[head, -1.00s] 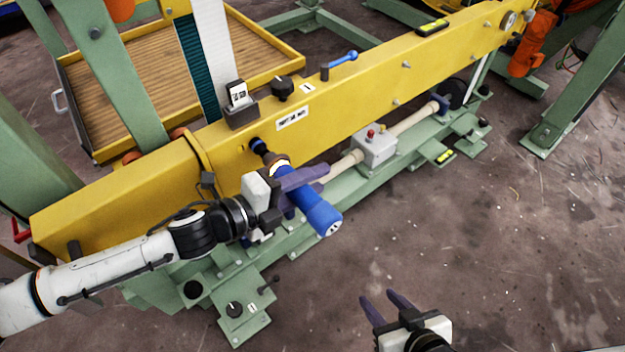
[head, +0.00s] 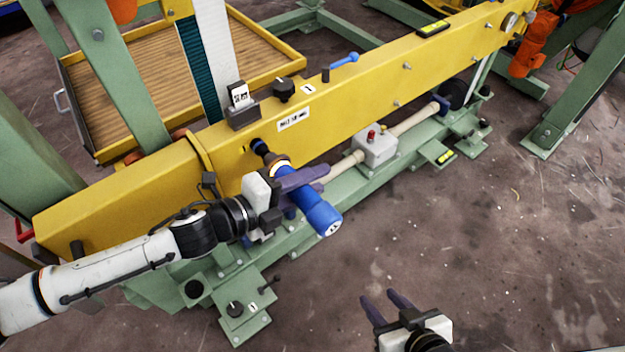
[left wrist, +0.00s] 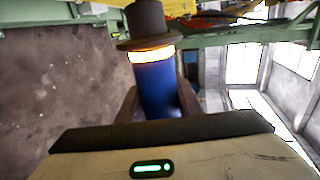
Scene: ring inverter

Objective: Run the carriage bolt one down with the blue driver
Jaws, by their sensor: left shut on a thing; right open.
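The blue driver (head: 316,212) is held in my left gripper (head: 305,182), whose purple fingers are shut around its body. It also shows in the left wrist view (left wrist: 157,88), with a lit orange ring and a dark collar at its nose. The driver's nose points up and left at the yellow beam (head: 350,93). A dark blue tip (head: 258,146) is at the beam's front face, in line with the driver. The carriage bolt itself I cannot make out; the nose seems to cover it. My right gripper (head: 387,304) is open and empty at the bottom, over the floor.
A grey box with a red button (head: 375,148) sits on the green lower rail under the beam. A black knob (head: 284,90), a card holder (head: 241,112) and a blue-handled lever (head: 343,61) are on the beam's top. The floor (head: 480,250) at right is clear.

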